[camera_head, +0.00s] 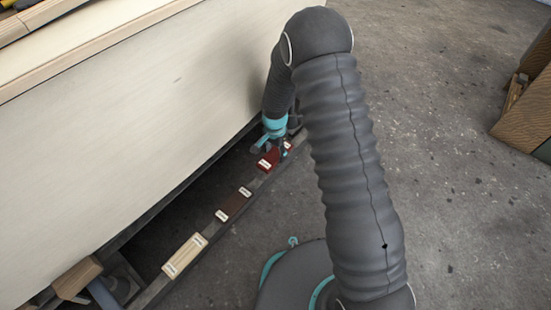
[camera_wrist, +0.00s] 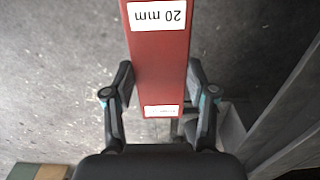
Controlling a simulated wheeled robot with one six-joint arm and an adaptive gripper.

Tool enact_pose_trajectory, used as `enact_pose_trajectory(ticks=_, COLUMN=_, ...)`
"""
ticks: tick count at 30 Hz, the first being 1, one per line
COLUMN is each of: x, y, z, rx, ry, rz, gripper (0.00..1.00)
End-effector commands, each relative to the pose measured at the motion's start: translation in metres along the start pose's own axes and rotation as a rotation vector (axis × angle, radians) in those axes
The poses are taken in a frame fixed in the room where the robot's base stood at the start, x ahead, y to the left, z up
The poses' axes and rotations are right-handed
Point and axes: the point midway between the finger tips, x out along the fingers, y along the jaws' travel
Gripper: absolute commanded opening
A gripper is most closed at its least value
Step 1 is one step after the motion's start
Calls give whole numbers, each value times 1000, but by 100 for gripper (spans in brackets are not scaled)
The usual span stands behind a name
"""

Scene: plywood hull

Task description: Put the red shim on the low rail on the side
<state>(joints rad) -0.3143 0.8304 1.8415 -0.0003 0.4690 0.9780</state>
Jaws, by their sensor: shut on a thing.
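The red shim (camera_head: 268,159) is at the far end of the row along the low rail (camera_head: 212,227) in the head view. In the wrist view the red shim (camera_wrist: 160,70) runs lengthwise between my fingers, with a white "20 mm" label facing up. My gripper (camera_head: 276,143) is shut on it; in the wrist view my gripper (camera_wrist: 160,88) has a finger against each long side. The shim overlaps the rail line in the head view, but I cannot tell whether it touches the rail. My gripper covers part of it there.
A dark brown shim (camera_head: 234,204) and a pale wood shim (camera_head: 184,256) lie on the rail nearer me. A large pale plywood panel (camera_head: 130,130) rises to the left. Concrete floor (camera_head: 450,190) is open on the right. A wooden crate-like thing (camera_head: 525,110) stands at the right edge.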

Motion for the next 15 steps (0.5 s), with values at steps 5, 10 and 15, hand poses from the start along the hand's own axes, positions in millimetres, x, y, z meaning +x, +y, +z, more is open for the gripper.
enact_pose_trajectory(ticks=5, x=25, y=1, z=0, rx=0, ry=-2, rz=3, gripper=14)
enact_pose_trajectory(ticks=10, x=37, y=0, z=0, rx=-1, ry=0, rz=0, gripper=14)
enact_pose_trajectory(ticks=15, x=36, y=0, z=0, rx=-1, ry=0, rz=0, gripper=14)
